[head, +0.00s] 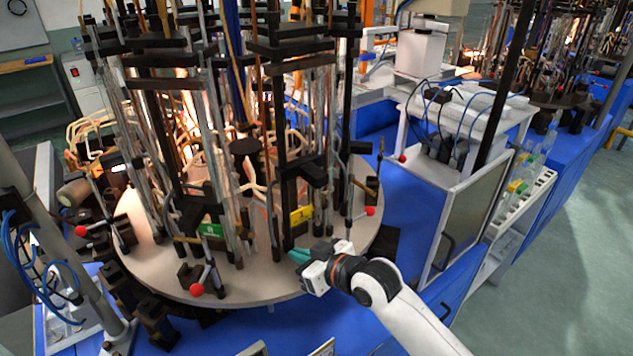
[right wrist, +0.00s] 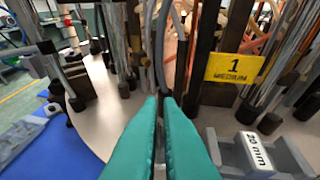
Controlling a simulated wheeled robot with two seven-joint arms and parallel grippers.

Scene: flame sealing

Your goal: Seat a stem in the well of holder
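My right gripper (head: 300,257) is low over the front right rim of the round turntable (head: 255,285), close to its upright fixtures. In the right wrist view, its two teal fingers (right wrist: 160,105) lie almost together with a narrow gap. A grey tube stands in line behind their tips; I cannot tell whether anything is gripped. A grey block marked "20 mm" (right wrist: 238,158) is at the lower right of that view and may be a holder; its well is not clear. I cannot single out the stem among several thin tubes. My left gripper is not in view.
Tall rods and dark clamps crowd the turntable. A yellow sign reading "1 MEDIUM" (right wrist: 234,68) hangs on them, right of the fingers; it also shows in the head view (head: 301,215). Red ball knobs (head: 197,290) stick out around the rim. A white cabinet (head: 465,215) stands to the right.

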